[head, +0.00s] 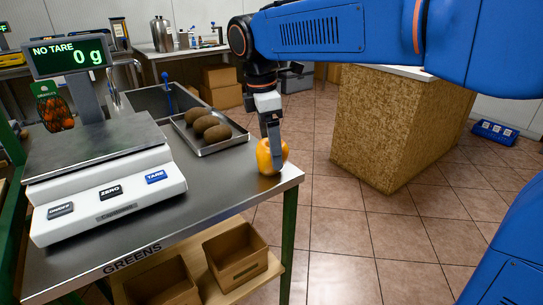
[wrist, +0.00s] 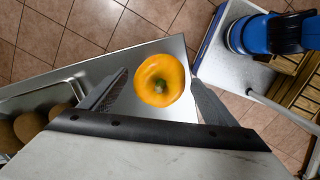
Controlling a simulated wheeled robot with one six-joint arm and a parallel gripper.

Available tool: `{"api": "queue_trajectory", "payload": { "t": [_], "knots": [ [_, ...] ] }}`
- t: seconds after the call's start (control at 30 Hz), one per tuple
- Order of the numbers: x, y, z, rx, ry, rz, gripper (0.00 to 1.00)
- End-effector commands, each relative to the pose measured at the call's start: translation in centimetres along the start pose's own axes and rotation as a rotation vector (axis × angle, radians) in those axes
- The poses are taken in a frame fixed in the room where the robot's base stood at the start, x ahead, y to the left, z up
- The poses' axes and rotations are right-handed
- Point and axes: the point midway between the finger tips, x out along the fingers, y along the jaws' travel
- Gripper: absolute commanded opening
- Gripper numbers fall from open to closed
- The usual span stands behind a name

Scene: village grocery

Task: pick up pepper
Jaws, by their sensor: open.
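An orange-yellow pepper (head: 266,157) stands near the right corner of the steel counter. In the wrist view my gripper (wrist: 153,86) is open, with one finger on each side of the pepper. A gap shows between the pepper and the left finger. The right finger is close to the pepper; I cannot tell whether it touches.
A metal tray (head: 243,139) with several brown, oval items lies behind the pepper. A scale (head: 95,160) reading 0 g stands at the left. The counter's edge (head: 290,182) is close to the pepper. Cardboard boxes (head: 235,250) sit on the shelf below.

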Motion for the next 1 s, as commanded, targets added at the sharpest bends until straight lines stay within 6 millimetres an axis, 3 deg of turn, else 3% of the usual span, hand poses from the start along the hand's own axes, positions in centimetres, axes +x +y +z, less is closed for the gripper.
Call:
{"api": "queue_trajectory", "payload": {
  "t": [0.07,0.23,0.63,1.0],
  "knots": [
    [0.0,0.0,0.0,0.000,0.000,0.000,0.77],
    [0.0,0.0,0.0,0.000,0.000,0.000,0.36],
    [-1.0,0.0,0.1,0.000,0.001,0.001,0.36],
    [-7.3,0.1,0.8,0.001,0.001,0.002,0.36]
  ]
}}
